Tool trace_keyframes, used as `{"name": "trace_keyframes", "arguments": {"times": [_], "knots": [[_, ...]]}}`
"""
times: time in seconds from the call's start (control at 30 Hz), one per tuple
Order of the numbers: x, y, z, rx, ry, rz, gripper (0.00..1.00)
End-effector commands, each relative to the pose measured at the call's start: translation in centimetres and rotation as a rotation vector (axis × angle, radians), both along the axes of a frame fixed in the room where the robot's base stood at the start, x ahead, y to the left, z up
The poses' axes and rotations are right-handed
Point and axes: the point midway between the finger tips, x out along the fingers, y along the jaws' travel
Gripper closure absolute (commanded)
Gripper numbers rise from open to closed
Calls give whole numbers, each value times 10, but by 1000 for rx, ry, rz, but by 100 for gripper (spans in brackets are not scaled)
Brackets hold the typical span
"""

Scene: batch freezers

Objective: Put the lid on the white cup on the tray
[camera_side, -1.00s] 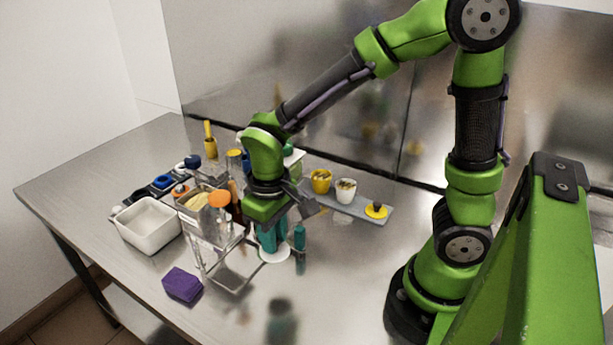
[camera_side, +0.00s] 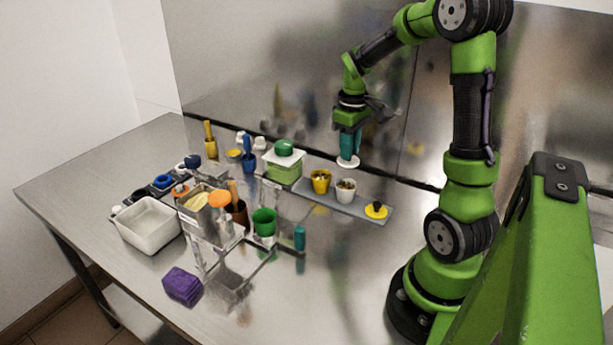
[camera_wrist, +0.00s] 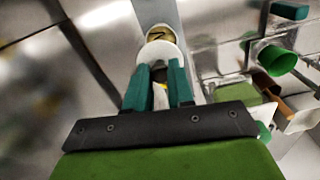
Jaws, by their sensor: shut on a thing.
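My gripper (camera_side: 348,150) is shut on a round white lid (camera_side: 348,163) and holds it in the air above the tray. The white cup (camera_side: 346,191) stands upright and open on the grey tray (camera_side: 362,208), with bits of food in it. In the side view the lid is just above the cup, with a gap between them. In the wrist view the lid (camera_wrist: 160,54) shows past the teal fingertips (camera_wrist: 160,72). A round opening with brownish contents is partly hidden behind it; I cannot tell for sure which cup that is.
A yellow cup (camera_side: 320,181) stands left of the white cup on the tray, and a yellow disc with a black knob (camera_side: 376,210) lies at its right end. A green-lidded container (camera_side: 284,168) is farther left. A green cup (camera_side: 264,222) sits in a clear rack.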

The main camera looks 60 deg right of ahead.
Motion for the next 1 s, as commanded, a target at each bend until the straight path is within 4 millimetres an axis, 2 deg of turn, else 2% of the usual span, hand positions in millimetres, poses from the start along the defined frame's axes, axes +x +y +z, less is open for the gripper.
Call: {"name": "trace_keyframes", "arguments": {"times": [0.27, 0.7, 1.0], "knots": [[0, 1, -5, 4, 5, 91, 100], [0, 2, -46, 6, 6, 89, 100], [0, 2, -62, 4, 3, 89, 100]]}}
